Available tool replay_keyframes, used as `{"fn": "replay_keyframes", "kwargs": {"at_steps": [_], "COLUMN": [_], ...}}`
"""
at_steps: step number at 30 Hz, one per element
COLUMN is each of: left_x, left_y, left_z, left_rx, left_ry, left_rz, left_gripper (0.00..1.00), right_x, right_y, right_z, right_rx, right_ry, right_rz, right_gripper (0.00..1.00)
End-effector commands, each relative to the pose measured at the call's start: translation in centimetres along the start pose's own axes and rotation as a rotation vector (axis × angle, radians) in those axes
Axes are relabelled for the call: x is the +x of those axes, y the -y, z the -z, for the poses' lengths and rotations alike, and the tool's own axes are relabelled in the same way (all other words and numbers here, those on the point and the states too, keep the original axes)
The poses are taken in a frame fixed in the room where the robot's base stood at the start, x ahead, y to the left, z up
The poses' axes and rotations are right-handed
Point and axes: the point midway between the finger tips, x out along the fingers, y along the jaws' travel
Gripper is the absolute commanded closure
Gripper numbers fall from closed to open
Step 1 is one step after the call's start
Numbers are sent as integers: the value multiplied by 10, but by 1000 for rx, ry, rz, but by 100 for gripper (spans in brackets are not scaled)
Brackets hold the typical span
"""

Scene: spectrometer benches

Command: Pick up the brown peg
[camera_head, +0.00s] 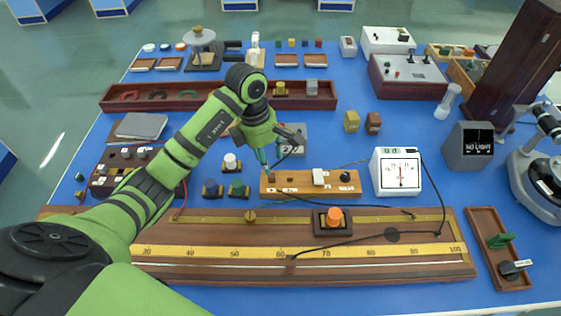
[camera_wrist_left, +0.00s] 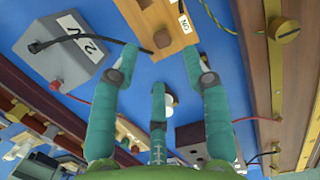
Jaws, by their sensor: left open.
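A small brown peg (camera_head: 271,179) sits at the left end of a light wooden board (camera_head: 295,188) on the blue table. In the left wrist view the brown peg (camera_wrist_left: 162,38) is on the wooden board (camera_wrist_left: 145,18), seen between the spread fingertips. My left gripper (camera_head: 272,160) hangs just above that end of the board and partly covers it. Its teal fingers (camera_wrist_left: 160,52) are apart, with nothing between them. I cannot tell how far the tips are from the peg. My right gripper is not in view.
A grey box with a black lead (camera_wrist_left: 62,55) stands close beside the fingers. The board also carries a white block (camera_head: 318,176) and a black knob (camera_head: 345,176). A long wooden scale bench (camera_head: 200,252) with an orange-topped slider (camera_head: 334,216) lies in front. A white meter (camera_head: 397,172) stands right.

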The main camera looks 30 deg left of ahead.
Motion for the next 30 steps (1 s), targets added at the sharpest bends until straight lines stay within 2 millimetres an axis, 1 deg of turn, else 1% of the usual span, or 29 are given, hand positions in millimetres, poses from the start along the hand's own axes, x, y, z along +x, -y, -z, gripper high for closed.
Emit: {"fn": "replay_keyframes", "kwargs": {"at_steps": [1,3,6,9,12,15,20,23,24,26,27,30], "left_x": [4,12,22,38,53,62,65,65,65,65,65,65], "left_y": [1,1,0,-1,-2,-2,-3,-3,-3,-3,-3,-3], "left_z": [0,-1,-1,-1,0,0,1,1,1,1,1,1], "left_rx": [-1,-1,-2,-3,-2,-1,0,0,0,0,0,0], "left_ry": [0,1,1,1,3,1,0,0,0,0,0,1], "left_rz": [5,6,6,8,5,3,-1,-1,-1,-1,-1,-1], "left_gripper": [53,53,53,53,53,53,53,53,69,93,100,99], "right_x": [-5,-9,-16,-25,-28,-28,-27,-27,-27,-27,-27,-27], "right_y": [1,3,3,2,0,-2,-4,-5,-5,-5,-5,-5], "right_z": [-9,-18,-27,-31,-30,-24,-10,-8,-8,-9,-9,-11], "right_rx": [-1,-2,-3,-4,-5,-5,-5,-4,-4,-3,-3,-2], "right_ry": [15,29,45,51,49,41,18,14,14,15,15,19], "right_rz": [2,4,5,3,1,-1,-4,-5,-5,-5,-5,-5], "right_gripper": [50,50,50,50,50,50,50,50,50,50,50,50]}}
